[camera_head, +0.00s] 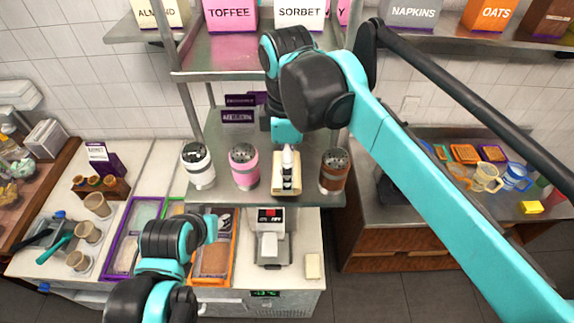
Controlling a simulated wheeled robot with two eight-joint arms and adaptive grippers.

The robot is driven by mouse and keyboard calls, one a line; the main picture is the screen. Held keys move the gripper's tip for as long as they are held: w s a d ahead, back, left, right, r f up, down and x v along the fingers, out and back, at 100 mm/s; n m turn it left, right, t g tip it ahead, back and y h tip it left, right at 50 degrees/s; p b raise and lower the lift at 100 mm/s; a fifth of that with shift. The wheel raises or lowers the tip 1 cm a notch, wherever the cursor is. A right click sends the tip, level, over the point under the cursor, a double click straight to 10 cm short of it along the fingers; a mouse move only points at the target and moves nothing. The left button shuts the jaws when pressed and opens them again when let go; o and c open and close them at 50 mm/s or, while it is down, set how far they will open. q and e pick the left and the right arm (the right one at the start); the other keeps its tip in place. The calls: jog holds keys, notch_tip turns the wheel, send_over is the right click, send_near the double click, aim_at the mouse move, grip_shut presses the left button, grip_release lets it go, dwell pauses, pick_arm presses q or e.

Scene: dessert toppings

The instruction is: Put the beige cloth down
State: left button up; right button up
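A second small beige block or folded piece (312,266) lies on the counter, right of the scale. My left gripper (209,228) is low, over the trays at the front; its fingers are too hidden to tell their state.
White (199,168), pink (243,168) and brown (333,172) shakers stand on the same shelf (225,198). A scale (270,250) with a white container is below. Cups (88,232) and framed trays (124,255) fill the left counter.

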jog(key=shift+w+f, duration=0.1)
jog(key=shift+f, duration=0.5)
jog(key=shift+w+f, duration=0.2)
jog(key=shift+f, duration=0.05)
jog(key=shift+s, duration=0.15)
jog(key=shift+f, duration=0.15)
jog(key=o, duration=0.9)
